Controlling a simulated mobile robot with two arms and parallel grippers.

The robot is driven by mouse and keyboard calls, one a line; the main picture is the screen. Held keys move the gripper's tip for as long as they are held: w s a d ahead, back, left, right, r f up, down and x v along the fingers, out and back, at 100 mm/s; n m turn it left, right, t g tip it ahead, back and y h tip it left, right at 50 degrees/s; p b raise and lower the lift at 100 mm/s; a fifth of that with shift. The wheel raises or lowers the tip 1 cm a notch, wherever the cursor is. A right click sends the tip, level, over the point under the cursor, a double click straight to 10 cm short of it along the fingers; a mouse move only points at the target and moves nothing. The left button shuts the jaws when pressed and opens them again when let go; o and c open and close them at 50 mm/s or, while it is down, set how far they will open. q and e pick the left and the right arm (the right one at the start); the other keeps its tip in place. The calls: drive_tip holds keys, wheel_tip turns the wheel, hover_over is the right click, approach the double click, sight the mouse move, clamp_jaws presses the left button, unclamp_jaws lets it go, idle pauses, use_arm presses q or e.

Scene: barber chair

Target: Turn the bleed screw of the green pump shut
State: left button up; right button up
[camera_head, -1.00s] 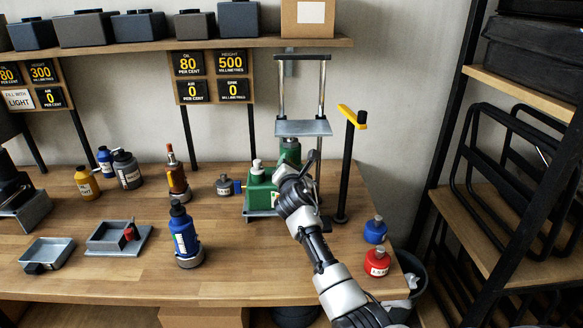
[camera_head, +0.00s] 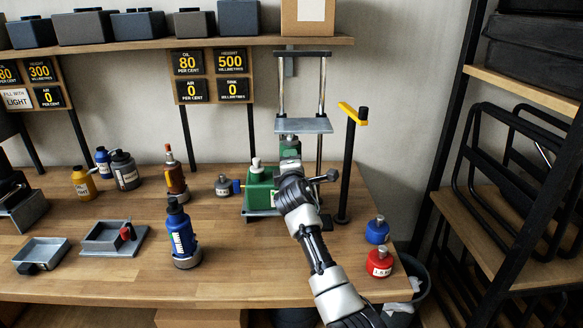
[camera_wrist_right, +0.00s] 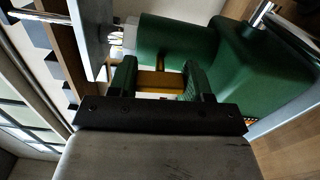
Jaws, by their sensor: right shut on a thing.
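The green pump (camera_head: 262,190) stands on the bench under a metal press frame, and its green body fills the upper right of the right wrist view (camera_wrist_right: 250,60). My right gripper (camera_wrist_right: 162,80) is at the pump, with a finger on each side of a brass-coloured part, seemingly the bleed screw (camera_wrist_right: 158,81). It is shut on this part. In the head view my right wrist covers the right side of the pump, and the fingertips and the screw are hidden. My left gripper is not in view.
A post with a yellow arm (camera_head: 352,114) stands right of the pump. Blue (camera_head: 377,232) and red (camera_head: 379,263) bottles stand near the bench's right end. A blue bottle (camera_head: 182,237) stands front left of the pump. The press plate (camera_head: 303,125) hangs above the pump.

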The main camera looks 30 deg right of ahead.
drive_tip(key=shift+f+m, duration=0.1)
drive_tip(key=shift+m, duration=0.5)
drive_tip(key=o, duration=0.9)
drive_tip(key=b+v, duration=0.2)
drive_tip(key=v, duration=0.8)
drive_tip(key=shift+s+a, duration=0.3)
